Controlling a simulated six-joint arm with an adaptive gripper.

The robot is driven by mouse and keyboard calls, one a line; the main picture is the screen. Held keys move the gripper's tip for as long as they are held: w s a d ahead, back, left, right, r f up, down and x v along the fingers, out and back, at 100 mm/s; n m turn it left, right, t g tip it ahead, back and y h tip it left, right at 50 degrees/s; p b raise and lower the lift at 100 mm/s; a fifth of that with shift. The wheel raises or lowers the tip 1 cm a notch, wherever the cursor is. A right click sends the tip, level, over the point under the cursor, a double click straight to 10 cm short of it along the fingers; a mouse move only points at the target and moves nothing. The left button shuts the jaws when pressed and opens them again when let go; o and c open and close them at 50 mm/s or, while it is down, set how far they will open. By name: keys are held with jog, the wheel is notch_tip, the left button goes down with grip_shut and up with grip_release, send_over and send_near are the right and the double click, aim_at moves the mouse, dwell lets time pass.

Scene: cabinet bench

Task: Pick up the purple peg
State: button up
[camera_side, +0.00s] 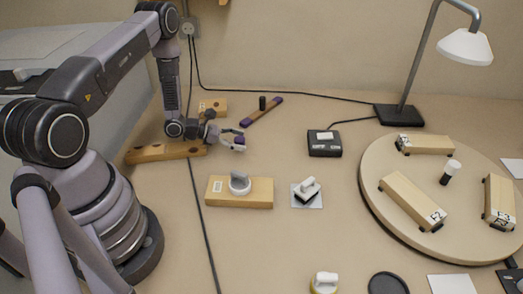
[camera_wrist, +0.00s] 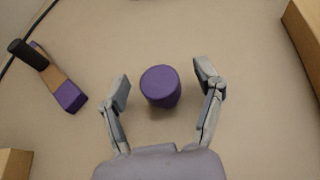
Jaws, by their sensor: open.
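The purple peg (camera_wrist: 161,86) stands on the bench and shows in the wrist view as a short purple cylinder with a round top. My gripper (camera_wrist: 163,82) is open, with one finger on each side of the peg and a visible gap to both. In the side view, my gripper (camera_side: 233,139) is low over the bench. A small purple patch of the peg (camera_side: 239,140) shows there between the fingers, and the rest is hidden by them.
A purple-ended wooden bar (camera_side: 269,106) with a black peg (camera_side: 262,103) lies behind my gripper. A holed wooden rail (camera_side: 165,151) and a holed block (camera_side: 213,107) are close by. A black box (camera_side: 324,144) stands right.

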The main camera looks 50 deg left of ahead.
jog(key=c, duration=1)
